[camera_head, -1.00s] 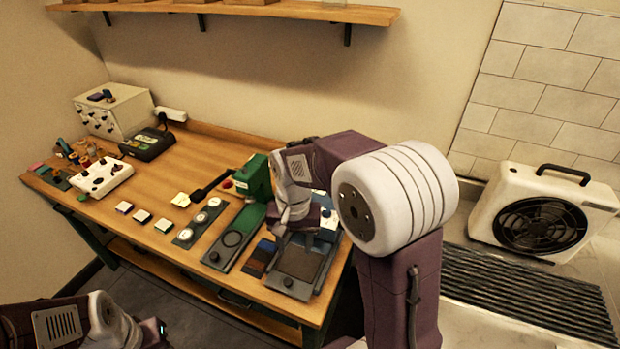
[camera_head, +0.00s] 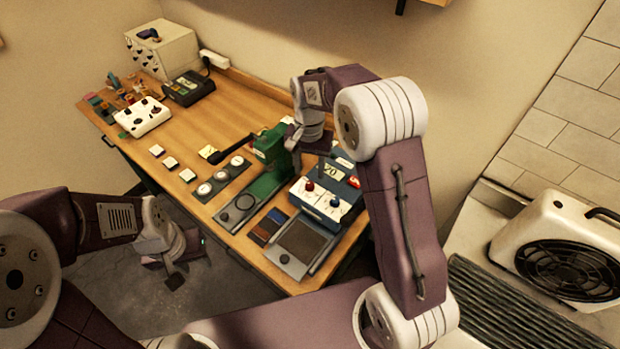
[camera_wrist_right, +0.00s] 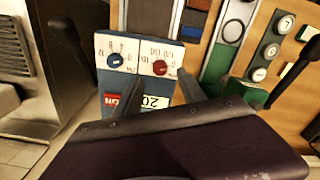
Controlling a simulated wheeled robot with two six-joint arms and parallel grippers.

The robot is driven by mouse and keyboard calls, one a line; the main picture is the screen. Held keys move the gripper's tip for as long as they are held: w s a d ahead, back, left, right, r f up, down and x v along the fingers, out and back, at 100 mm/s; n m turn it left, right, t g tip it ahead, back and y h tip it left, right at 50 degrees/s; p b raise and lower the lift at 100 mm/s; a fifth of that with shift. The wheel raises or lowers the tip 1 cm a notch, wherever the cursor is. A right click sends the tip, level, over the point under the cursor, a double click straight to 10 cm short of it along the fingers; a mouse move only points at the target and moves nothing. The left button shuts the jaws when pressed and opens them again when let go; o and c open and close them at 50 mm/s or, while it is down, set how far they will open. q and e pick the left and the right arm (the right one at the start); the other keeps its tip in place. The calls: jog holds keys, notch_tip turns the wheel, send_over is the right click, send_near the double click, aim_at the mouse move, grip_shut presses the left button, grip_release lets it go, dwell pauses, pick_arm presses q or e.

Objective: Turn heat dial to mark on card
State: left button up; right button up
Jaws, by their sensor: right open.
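A blue-and-white control unit (camera_head: 328,198) stands at the near right end of the table. Its white face has a red dial (camera_head: 309,186) and a blue dial (camera_head: 334,202), each with printed marks. Both the red dial (camera_wrist_right: 160,68) and the blue dial (camera_wrist_right: 115,60) show in the right wrist view. A pale card reading 20 (camera_head: 330,171) is on the unit's top. My right gripper (camera_wrist_right: 158,88) is open and empty, its fingers pointing toward the unit, apart from the dials. My left gripper (camera_head: 174,275) is off the table's front edge; its jaw opening is unclear.
A green press-like tool (camera_head: 270,150) stands close to my right gripper. A dark flat plate (camera_head: 302,242), coloured swatches and round gauges lie along the front. A white box (camera_head: 160,48) is at the far left. The table's middle is mostly bare.

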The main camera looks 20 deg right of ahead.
aim_at(310, 183)
jog(key=f, duration=0.3)
jog(key=f+p, duration=0.1)
jog(key=f, duration=0.1)
jog(key=shift+w+d+f, duration=0.1)
jog(key=shift+w+d, duration=0.05)
jog(key=shift+d, duration=0.15)
jog(key=shift+a+f, duration=0.35)
jog(key=shift+f, duration=0.2)
jog(key=shift+d, duration=0.2)
jog(key=shift+c, duration=1)
grip_shut()
